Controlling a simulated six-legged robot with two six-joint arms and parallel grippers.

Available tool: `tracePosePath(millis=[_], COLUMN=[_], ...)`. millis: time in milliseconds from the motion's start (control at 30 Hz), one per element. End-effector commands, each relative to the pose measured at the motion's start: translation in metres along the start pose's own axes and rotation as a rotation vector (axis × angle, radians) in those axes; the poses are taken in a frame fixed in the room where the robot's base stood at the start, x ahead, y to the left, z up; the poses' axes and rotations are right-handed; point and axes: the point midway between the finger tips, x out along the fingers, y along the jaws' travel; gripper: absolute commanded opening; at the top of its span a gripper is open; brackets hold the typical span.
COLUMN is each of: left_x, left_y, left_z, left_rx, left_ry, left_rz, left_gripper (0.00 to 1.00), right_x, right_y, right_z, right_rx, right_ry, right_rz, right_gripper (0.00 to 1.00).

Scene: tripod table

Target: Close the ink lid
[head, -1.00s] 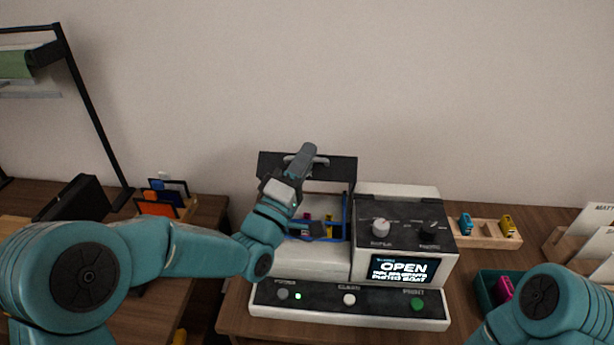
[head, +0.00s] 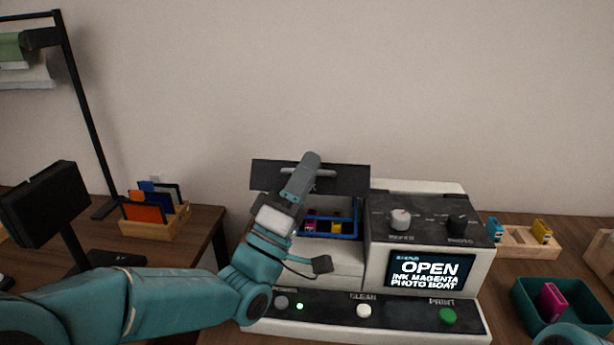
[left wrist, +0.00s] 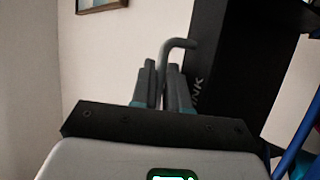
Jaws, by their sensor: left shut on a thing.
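The ink lid (head: 345,181) is a dark panel standing raised at the back of the white printer (head: 335,258). Its grey bar handle (head: 322,172) is at the lid's middle. My left gripper (head: 310,162) is at the handle. In the left wrist view the left gripper (left wrist: 162,85) is shut on the handle (left wrist: 178,44), beside the dark lid (left wrist: 222,75) marked INK. Below the lid the blue-rimmed ink bay (head: 345,236) is open, with pink and yellow cartridges in it. The screen (head: 430,271) reads OPEN, INK MAGENTA. My right gripper is not in view.
The printer has knobs (head: 400,218) on top and a front button panel (head: 363,311). A wooden rack (head: 517,243) with cartridges and a teal tray (head: 530,310) with a pink cartridge stand at the right. A card box (head: 156,222) stands at the left.

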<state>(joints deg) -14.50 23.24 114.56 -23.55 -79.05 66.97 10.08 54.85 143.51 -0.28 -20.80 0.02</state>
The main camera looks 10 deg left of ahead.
Motion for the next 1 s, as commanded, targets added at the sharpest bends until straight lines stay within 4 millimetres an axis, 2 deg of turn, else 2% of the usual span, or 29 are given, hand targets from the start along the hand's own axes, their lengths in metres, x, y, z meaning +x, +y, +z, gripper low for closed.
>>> tracePosePath(millis=[267,300,667,767,933,967,1000], left_x=[0.000,0.000,-0.004,-0.018,-0.062,-0.070,-0.082], left_y=[0.001,0.001,0.000,-0.001,-0.003,-0.004,-0.004], left_z=[0.000,0.000,0.000,-0.001,-0.002,-0.002,-0.003], left_rx=[0.000,0.000,0.000,0.001,-0.001,-0.001,-0.001], left_ry=[-0.001,-0.001,0.000,0.001,0.005,0.006,0.008], left_rz=[0.001,0.001,-0.001,-0.002,-0.008,-0.010,-0.010], left_gripper=[0.00,0.21,0.21,0.21,0.21,0.22,0.29], right_x=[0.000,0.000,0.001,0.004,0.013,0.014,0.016], right_y=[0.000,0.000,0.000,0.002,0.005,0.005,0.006], right_z=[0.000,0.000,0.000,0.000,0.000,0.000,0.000], right_rx=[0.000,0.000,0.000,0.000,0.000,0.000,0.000], right_ry=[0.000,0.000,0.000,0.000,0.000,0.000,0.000], right_rz=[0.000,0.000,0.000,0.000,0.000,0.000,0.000], right_gripper=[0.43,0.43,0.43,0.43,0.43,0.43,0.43])
